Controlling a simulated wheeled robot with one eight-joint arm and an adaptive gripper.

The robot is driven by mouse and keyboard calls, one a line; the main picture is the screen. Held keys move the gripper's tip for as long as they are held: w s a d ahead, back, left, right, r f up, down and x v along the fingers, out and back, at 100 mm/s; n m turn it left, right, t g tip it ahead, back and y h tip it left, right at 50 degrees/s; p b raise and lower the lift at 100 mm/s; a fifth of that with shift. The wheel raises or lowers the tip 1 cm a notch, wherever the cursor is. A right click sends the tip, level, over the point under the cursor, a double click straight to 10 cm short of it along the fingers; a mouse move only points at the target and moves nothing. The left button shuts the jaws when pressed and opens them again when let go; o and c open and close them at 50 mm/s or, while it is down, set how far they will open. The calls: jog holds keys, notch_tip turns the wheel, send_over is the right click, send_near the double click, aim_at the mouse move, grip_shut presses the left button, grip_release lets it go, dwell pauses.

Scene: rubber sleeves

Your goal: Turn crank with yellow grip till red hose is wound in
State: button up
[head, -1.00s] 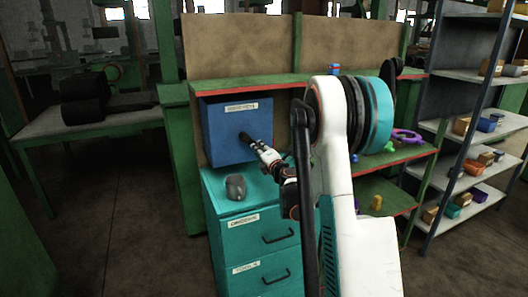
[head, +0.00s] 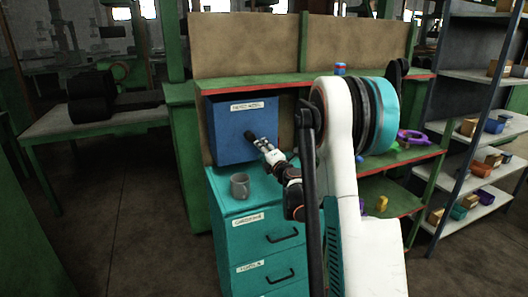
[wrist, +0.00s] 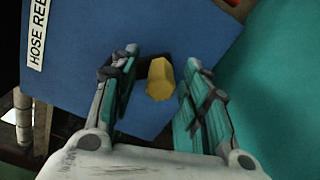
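The blue hose reel box (head: 222,146) stands on the teal drawer cabinet; its "HOSE REEL" label shows in the wrist view. My gripper (wrist: 163,76) is open, one finger on each side of the grip, with a visible gap to the right finger. In the head view my gripper (head: 255,140) is at the box's front and hides the crank. I cannot make out the red hose.
A grey mug (head: 240,186) stands on the teal cabinet (head: 250,232) below my gripper. To the right are a green shelf with a red edge (head: 400,158) and a metal rack (head: 470,125) of small boxes. Open floor (head: 110,220) lies to the left.

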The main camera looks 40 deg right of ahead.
jog(key=v, duration=1.2)
dwell(0.8)
